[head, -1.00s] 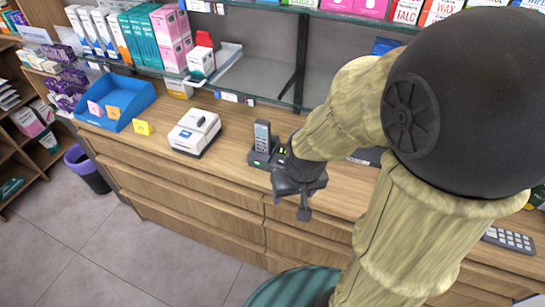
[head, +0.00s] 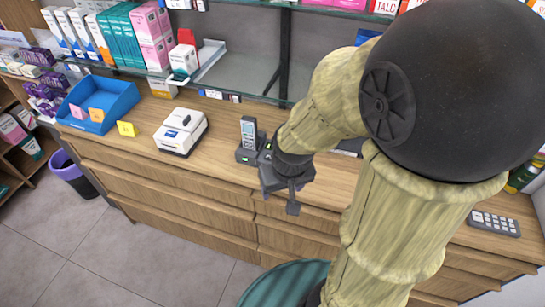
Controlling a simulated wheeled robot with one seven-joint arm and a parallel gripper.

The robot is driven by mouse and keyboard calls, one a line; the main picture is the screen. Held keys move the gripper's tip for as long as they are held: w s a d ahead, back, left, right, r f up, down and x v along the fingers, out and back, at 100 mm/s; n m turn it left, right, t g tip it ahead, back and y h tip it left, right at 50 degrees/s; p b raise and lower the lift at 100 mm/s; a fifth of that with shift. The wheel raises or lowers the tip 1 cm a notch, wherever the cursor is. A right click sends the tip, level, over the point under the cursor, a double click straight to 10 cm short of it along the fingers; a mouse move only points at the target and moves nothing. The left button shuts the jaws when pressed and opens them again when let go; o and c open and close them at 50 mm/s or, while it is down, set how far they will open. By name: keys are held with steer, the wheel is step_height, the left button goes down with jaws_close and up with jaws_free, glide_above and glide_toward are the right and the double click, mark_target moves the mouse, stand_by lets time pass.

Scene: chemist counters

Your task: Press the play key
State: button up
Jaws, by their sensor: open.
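A dark phone base (head: 245,156) stands on the wooden counter with an upright grey handset (head: 249,131) in its left part. Its right part is partly hidden behind my wrist, and a small green patch shows there. The play key cannot be made out at this size. My gripper (head: 281,198) points downward just in front and to the right of the base, near the counter's front edge. It is open and holds nothing that I can see. Whether it touches the base cannot be told.
A white device (head: 181,131), a yellow tag (head: 127,129) and a blue tray (head: 98,106) stand to the left on the counter (head: 225,165). A glass shelf with boxes runs above the back. A keypad (head: 495,223) lies at right. A bin (head: 75,175) stands on the floor.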

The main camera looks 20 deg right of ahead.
jaws_close()
stand_by(1.5)
